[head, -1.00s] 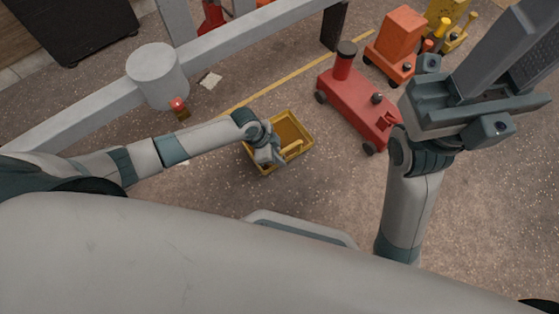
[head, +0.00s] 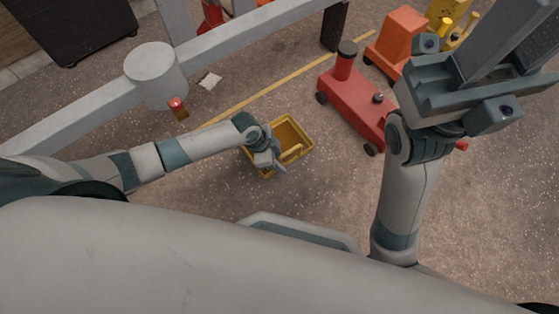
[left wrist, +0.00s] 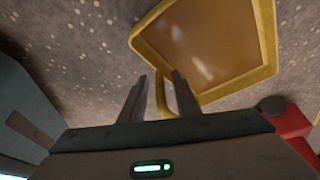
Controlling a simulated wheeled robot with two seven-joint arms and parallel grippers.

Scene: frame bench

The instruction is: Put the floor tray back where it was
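The floor tray is a shallow yellow tray (head: 302,130) with a brownish inside, near the middle of the head view. A yellow bar, seemingly a handle, shows at its near side. My left gripper (head: 279,165) is at the tray's near side, beside that bar. In the left wrist view, its two fingers (left wrist: 160,98) stand apart, with the tray's rim (left wrist: 222,88) beyond them. A small loop-like part of the tray shows by the right finger; contact cannot be told. My right gripper (head: 472,92) is large and close at upper right; its fingertips are not clear.
A red cart (head: 353,106) stands right of the tray, with an orange one (head: 397,40) behind. A pale rail (head: 225,40) and round post (head: 155,72) lie to the upper left. A yellow line (head: 265,92) crosses the floor. Floor below the carts is clear.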

